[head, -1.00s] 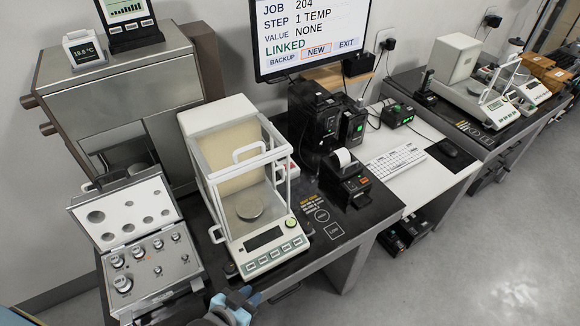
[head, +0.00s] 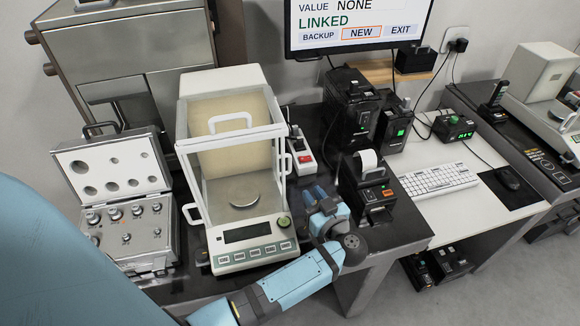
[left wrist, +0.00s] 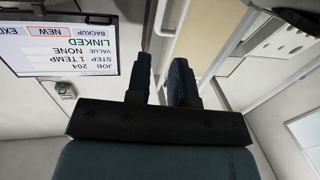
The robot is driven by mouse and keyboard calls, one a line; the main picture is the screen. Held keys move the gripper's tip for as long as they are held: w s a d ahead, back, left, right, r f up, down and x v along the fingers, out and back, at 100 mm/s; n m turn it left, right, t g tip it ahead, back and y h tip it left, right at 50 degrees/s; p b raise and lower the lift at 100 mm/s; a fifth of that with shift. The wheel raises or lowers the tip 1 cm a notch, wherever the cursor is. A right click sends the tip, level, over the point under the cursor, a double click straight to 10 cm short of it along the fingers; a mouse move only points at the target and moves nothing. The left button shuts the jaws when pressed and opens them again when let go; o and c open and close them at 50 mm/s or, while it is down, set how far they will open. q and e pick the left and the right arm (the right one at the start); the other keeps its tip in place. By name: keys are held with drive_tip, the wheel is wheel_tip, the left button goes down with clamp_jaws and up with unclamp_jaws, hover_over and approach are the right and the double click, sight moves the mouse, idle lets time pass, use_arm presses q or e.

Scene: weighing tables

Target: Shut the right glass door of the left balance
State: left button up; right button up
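The left balance (head: 238,258) is a white weighing unit with a glass chamber, a round pan (head: 244,190) and a front display. Its right glass door carries a white handle (head: 286,163), set farther back than the left side's handle (head: 194,213); the clear pane is hard to make out. My left gripper (head: 314,197) is to the right of the balance's front corner, apart from the handle. The left wrist view shows its two dark fingers (left wrist: 160,78) with a narrow empty gap between them, pale chamber parts beyond. My right gripper is not in view.
A weight case (head: 120,205) stands open left of the balance. A small device with a red button (head: 303,160) and a printer (head: 368,188) flank my gripper's space. A keyboard (head: 438,180) and monitor (head: 355,22) are farther right and back.

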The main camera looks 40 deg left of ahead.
sight(290, 169)
use_arm(q)
drive_tip(key=p+x, duration=0.1)
drive_tip(key=x, duration=1.2)
drive_tip(key=shift+w+a, duration=0.15)
clamp_jaws()
